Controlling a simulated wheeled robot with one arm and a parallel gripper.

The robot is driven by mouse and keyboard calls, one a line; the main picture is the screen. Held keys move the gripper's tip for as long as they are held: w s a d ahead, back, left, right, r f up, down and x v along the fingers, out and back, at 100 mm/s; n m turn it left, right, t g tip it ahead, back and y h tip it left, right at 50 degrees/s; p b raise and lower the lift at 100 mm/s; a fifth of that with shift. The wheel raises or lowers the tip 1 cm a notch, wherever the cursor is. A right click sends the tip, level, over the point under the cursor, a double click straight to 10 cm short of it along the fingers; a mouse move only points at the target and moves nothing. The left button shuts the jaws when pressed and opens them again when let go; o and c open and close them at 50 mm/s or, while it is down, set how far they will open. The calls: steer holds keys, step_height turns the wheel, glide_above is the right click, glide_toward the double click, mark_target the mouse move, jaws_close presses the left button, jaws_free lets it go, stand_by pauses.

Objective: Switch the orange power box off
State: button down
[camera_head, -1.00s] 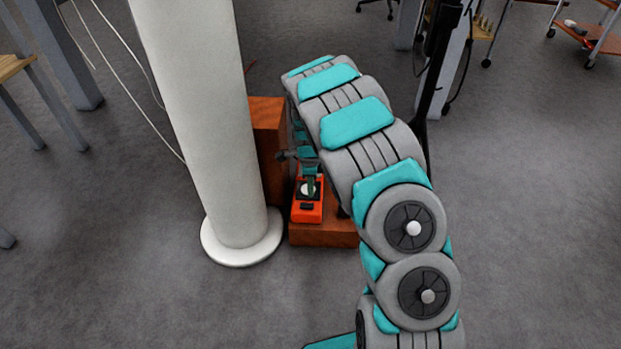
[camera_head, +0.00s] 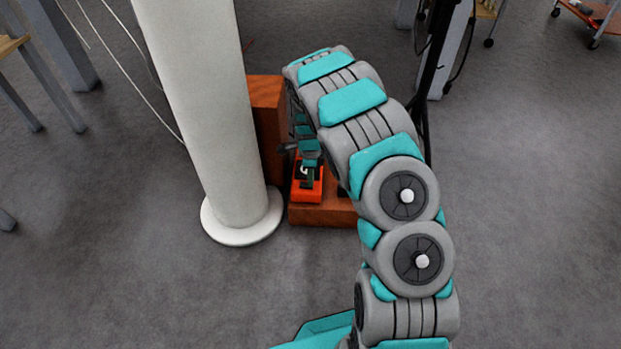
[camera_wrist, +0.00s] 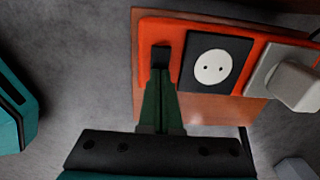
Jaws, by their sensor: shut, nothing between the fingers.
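The orange power box (camera_head: 314,192) lies on a reddish-brown wooden block beside the white column. In the wrist view the orange box (camera_wrist: 148,32) shows a black switch (camera_wrist: 160,55), a round white socket on a black plate (camera_wrist: 211,66), and a pale grey plug or block (camera_wrist: 292,86). My gripper (camera_wrist: 160,78) is shut and empty, its green fingers reaching to the near edge of the switch. I cannot tell whether they touch it, nor the switch's position. In the head view my gripper (camera_head: 308,184) is over the box and hides its switch end.
The wooden block (camera_head: 325,212) has a taller part (camera_head: 269,120) behind. The thick white column (camera_head: 205,100) with a round base stands close on the left. A black stand (camera_head: 428,90) is behind my arm on the right. Grey floor in front is clear.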

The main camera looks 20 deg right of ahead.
steer(key=shift+a, duration=0.2)
steer(key=shift+w+a+r, duration=0.2)
steer(key=shift+a, duration=0.35)
steer(key=shift+r, duration=0.1)
steer(key=shift+d+r, duration=0.15)
steer(key=shift+r, duration=0.65)
step_height(320, 180, up, 12)
steer(key=d+p, duration=0.1)
steer(key=shift+s+d+p, duration=0.15)
steer(key=shift+s+p, duration=0.15)
steer(key=shift+r, duration=0.1)
